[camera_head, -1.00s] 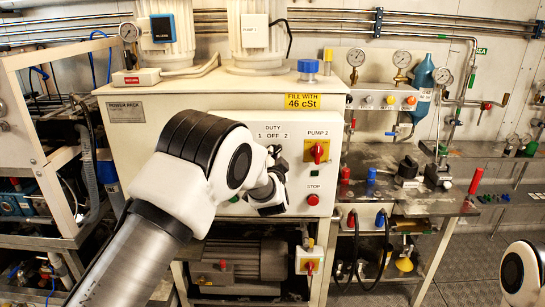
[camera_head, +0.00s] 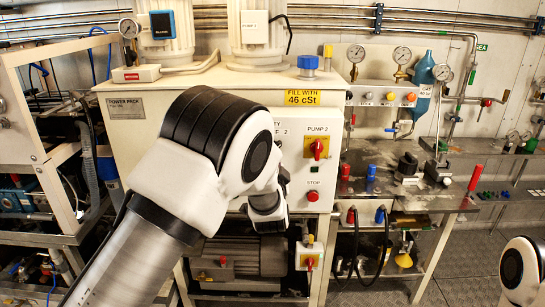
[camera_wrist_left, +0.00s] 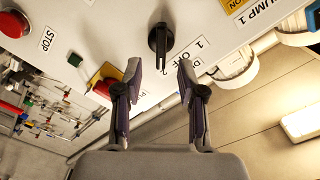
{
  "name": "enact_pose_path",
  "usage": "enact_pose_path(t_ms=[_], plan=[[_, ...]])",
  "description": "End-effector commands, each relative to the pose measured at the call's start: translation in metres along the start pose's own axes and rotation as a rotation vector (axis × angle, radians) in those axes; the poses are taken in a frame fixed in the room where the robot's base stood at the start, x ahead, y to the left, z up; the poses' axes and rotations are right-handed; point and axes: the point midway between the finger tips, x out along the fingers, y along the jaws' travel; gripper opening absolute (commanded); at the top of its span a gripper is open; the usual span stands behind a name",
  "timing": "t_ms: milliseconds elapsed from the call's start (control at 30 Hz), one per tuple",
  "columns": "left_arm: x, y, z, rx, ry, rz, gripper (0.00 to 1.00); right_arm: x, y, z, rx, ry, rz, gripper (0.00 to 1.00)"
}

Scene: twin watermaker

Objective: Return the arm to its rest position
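My left arm reaches in from the lower left in front of the cream power pack cabinet (camera_head: 135,140). Its white and black joint hides part of the DUTY labels and the selector there. My left gripper (camera_head: 267,208) is partly hidden behind that joint, low in front of the panel. In the left wrist view the left gripper (camera_wrist_left: 160,75) has its two fingers apart with nothing between them. A black selector knob (camera_wrist_left: 160,42) on the panel shows beyond the fingertips, apart from them. A piece of my right arm shows at the lower right edge; its gripper is out of view.
The panel carries a red and yellow PUMP 2 switch (camera_head: 317,149) and a red stop button (camera_head: 312,196) right of the gripper. A grey bench (camera_head: 400,200) with valves stands to the right. Clear floor (camera_head: 470,270) shows at lower right.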

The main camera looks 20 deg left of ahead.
Motion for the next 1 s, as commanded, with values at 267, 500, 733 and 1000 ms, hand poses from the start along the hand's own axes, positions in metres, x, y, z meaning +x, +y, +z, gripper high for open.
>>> enact_pose_path(t_ms=[267, 500, 733, 1000], plan=[[-0.01, 0.0, 0.0, 0.0, 0.0, -0.001, 0.4, 0.0, 0.0, 0.0, 0.0, 0.0, 0.0, 0.4], [-0.011, 0.024, 0.037, 0.007, -0.055, 0.036, 0.4, 0.0, 0.0, 0.0, 0.0, 0.0, 0.0, 0.4], [-0.07, 0.099, 0.201, 0.075, -0.322, 0.253, 0.4, 0.0, 0.0, 0.0, 0.0, 0.0, 0.0, 0.4], [-0.246, 0.164, 0.36, -0.024, -0.734, 0.626, 0.4, 0.0, 0.0, 0.0, 0.0, 0.0, 0.0, 0.4]])
